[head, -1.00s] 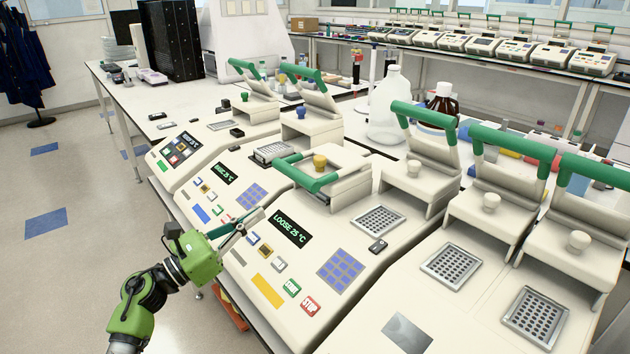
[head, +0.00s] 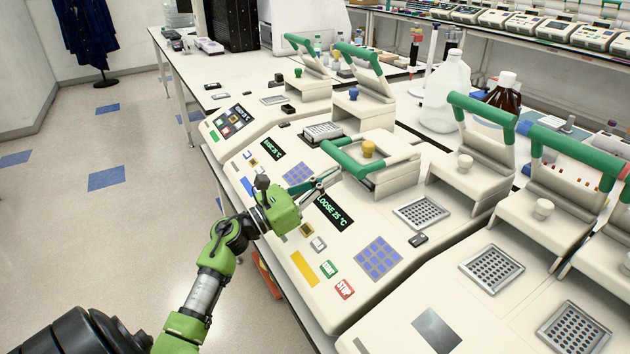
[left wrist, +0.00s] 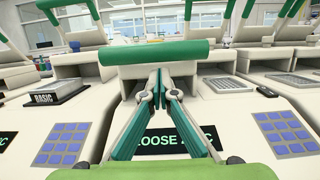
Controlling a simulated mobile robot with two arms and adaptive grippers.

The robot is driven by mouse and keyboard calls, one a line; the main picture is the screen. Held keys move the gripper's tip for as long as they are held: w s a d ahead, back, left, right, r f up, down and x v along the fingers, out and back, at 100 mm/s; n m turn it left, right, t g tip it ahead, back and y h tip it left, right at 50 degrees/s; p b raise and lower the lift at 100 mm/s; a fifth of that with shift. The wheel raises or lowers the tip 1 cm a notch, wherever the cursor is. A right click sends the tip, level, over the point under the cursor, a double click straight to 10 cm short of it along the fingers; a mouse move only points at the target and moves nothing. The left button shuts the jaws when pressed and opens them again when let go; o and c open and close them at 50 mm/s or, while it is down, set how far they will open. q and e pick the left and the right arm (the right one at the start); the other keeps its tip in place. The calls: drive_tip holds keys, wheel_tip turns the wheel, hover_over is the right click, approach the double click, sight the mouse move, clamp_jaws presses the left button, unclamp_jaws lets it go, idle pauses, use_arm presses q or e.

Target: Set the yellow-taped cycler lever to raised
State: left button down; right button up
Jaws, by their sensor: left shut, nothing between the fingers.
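The yellow-taped cycler has a yellow strip (head: 304,269) on its sloped front and a display (head: 334,211) reading LOOSE 25 °C. Its lever, a green-handled bar (head: 350,168), lies low and forward, with a yellow knob (head: 368,149) behind it. The bar also spans the middle of the left wrist view (left wrist: 156,51). My left gripper (head: 334,175) is shut and empty, just in front of the bar and close to it. In the left wrist view its fingertips (left wrist: 158,72) appear just below the bar; I cannot tell if they touch. My right gripper is not in view.
Neighbouring cyclers have raised green levers (head: 360,55) (head: 482,112). A clear jug (head: 442,95) and a brown bottle (head: 503,92) stand behind. The floor at left is open.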

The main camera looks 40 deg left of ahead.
use_arm(q)
drive_tip(key=shift+x, duration=1.4)
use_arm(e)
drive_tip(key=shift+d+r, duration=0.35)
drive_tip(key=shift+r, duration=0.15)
use_arm(q)
drive_tip(key=shift+p, duration=0.3)
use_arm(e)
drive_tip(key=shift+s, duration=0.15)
